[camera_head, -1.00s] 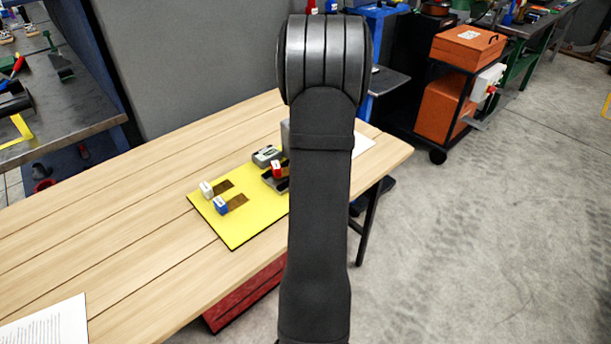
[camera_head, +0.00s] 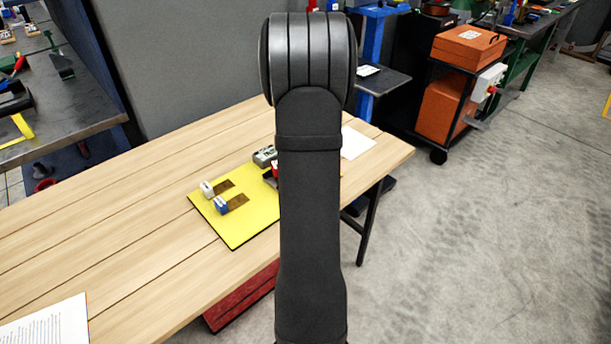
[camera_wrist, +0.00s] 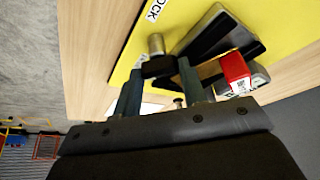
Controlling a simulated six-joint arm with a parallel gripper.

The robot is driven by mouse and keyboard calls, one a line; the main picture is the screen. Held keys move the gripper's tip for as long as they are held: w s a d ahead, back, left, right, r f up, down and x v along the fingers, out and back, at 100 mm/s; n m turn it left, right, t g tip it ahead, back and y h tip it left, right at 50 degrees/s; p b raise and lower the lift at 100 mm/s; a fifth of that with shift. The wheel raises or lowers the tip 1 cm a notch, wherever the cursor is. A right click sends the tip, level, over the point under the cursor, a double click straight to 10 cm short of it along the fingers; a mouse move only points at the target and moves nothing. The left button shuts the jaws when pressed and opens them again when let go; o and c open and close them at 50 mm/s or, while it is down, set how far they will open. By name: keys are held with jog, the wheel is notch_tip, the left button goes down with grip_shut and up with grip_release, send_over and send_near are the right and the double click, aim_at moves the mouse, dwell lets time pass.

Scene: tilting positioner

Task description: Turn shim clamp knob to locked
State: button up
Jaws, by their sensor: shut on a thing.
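In the wrist view my gripper (camera_wrist: 160,67) has its two dark fingers on either side of a black knob (camera_wrist: 157,64), shut on it. A metal post (camera_wrist: 156,44) stands just beyond the knob. A white label (camera_wrist: 156,7) with letters ending in "OCK" lies on the yellow board near it. A dark clamp body (camera_wrist: 212,35) is right of the knob. A red block (camera_wrist: 235,68) sits beside it, apart from my fingers. In the head view my arm hides the gripper and knob.
The yellow board (camera_head: 236,229) lies on a wooden table (camera_head: 130,205). A white block (camera_head: 207,188), a blue block (camera_head: 221,206) and a grey device (camera_head: 264,156) are on it. White paper (camera_head: 357,143) lies at the table's right end. The table's left side is mostly clear.

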jog(key=m+h, duration=0.1)
jog(key=m, duration=0.3)
jog(key=shift+a+h, duration=0.2)
jog(key=shift+h, duration=0.2)
jog(key=shift+w+m+g+h, duration=0.1)
jog(key=shift+m+g+h, duration=0.25)
jog(key=shift+m, duration=0.85)
jog(key=shift+m+g+h, duration=0.35)
jog(key=shift+m, duration=0.85)
jog(key=o, duration=1)
jog(key=shift+c, duration=0.2)
jog(key=shift+r, duration=0.1)
jog(key=v, duration=1.7)
jog(key=shift+r, duration=0.15)
